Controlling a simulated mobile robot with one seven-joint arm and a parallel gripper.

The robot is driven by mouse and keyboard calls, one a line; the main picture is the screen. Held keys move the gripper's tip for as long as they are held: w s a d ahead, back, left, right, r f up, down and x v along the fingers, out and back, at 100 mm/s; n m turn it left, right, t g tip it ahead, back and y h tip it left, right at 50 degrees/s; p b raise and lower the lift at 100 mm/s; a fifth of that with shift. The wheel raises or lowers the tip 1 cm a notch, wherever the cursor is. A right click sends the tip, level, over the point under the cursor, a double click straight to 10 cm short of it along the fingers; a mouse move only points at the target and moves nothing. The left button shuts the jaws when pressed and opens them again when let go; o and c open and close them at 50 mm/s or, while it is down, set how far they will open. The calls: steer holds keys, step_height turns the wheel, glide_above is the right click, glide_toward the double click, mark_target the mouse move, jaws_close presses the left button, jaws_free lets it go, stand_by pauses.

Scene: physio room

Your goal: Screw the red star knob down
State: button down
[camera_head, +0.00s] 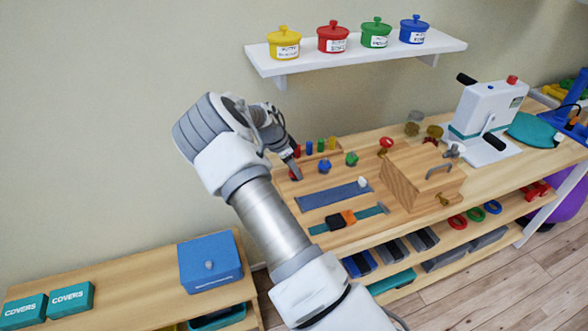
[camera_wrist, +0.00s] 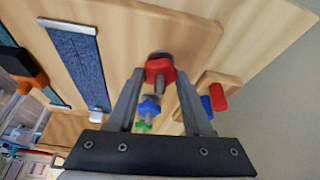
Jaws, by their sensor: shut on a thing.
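The red star knob (camera_wrist: 159,70) sits between my two fingertips in the wrist view, close to the wooden board, with a metal end showing above it. My gripper (camera_wrist: 160,75) is shut on it. In the head view my gripper (camera_head: 293,168) points down at the left end of the board, and the knob there is mostly hidden by the fingers. A blue star knob (camera_head: 324,166) and a green star knob (camera_head: 351,159) stand in a row to its right. The blue one (camera_wrist: 149,108) and the green one (camera_wrist: 142,126) also show between my fingers.
A wooden rack of coloured pegs (camera_head: 321,146) stands just behind my gripper. A blue-grey strip (camera_head: 333,195) and a strap with an orange buckle (camera_head: 349,217) lie in front. A wooden box (camera_head: 408,180) stands to the right. A shelf with pots (camera_head: 356,54) hangs above.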

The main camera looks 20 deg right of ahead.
steer(key=m, duration=0.2)
steer(key=m+g+b, duration=0.1)
steer(key=m, duration=0.1)
steer(key=m+g, duration=0.1)
steer(key=m, duration=0.1)
steer(key=shift+w+d+r+b, duration=0.1)
steer(key=shift+w+r+b, duration=0.05)
steer(key=shift+w+b, duration=0.25)
steer(key=m+g, duration=0.1)
steer(key=m, duration=0.2)
steer(key=m+g+y, duration=0.1)
steer(key=m, duration=0.1)
steer(key=shift+d+r+m+y+b, duration=0.1)
steer(key=shift+r+m+y+b, duration=0.05)
steer(key=shift+m+y+b, duration=0.2)
steer(key=shift+c, duration=2.2)
jaws_free()
steer(key=shift+o, duration=0.8)
steer(key=shift+s, duration=0.1)
steer(key=shift+f, duration=0.2)
